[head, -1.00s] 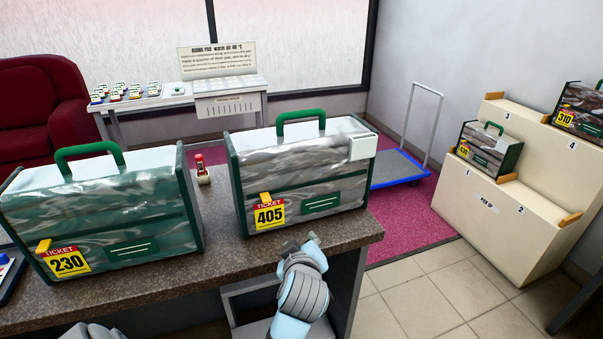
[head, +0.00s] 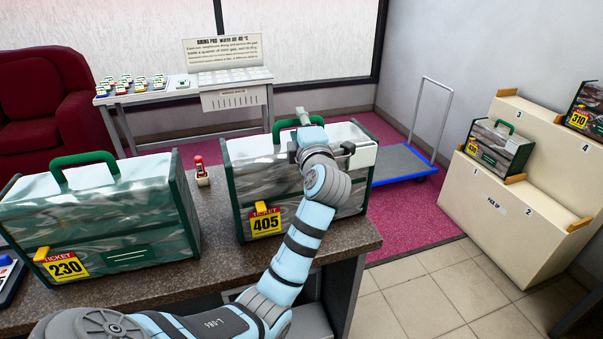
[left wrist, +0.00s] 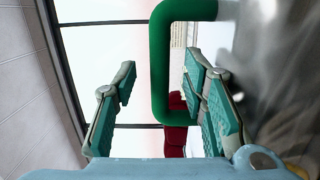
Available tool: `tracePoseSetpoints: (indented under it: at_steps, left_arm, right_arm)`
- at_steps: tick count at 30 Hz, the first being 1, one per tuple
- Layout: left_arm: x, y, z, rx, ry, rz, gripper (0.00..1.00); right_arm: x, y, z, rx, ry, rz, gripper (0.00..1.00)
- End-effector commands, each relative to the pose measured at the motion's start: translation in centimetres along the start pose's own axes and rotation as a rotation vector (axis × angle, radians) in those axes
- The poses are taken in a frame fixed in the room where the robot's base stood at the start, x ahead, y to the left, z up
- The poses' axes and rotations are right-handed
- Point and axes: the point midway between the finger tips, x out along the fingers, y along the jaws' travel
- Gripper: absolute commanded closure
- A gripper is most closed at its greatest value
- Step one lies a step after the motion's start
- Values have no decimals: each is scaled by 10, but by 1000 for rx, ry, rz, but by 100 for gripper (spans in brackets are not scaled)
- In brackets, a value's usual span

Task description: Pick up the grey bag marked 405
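The grey bag marked 405 (head: 253,187) stands upright on the counter, with a yellow and red ticket on its front and a green handle (head: 283,127) on its top. My left gripper (head: 318,138) is over the top of this bag, at the handle, and its arm covers part of the bag's front. In the left wrist view, my left gripper (left wrist: 160,85) is open, with the green handle (left wrist: 159,70) showing between its two fingers. The bag's shiny wrapping (left wrist: 275,70) fills the right side there. Whether a finger touches the handle is unclear. My right gripper is not in view.
A green bag marked 230 (head: 95,215) stands to the left on the same counter (head: 205,255). A small red-topped stamp (head: 201,172) sits between the bags. A flat trolley (head: 400,165) and cream pick-up steps (head: 500,215) with bags stand to the right.

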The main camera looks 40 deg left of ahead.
Motion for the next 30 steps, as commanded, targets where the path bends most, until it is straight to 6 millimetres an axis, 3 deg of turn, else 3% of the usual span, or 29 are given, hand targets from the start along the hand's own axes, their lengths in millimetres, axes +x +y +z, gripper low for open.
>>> tracePoseSetpoints:
  at_steps: [4, 10, 18, 30]
  left_arm:
    - [16, 3, -8, 3, 3, 1, 61]
    - [19, 0, -16, -1, 12, 0, 61]
    - [19, 1, -19, 0, 17, 1, 100]
    - [18, 2, -16, -1, 12, 3, 100]
  right_arm:
    - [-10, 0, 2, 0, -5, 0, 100]
    - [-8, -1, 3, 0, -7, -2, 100]
    - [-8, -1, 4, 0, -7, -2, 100]
    - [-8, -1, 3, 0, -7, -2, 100]
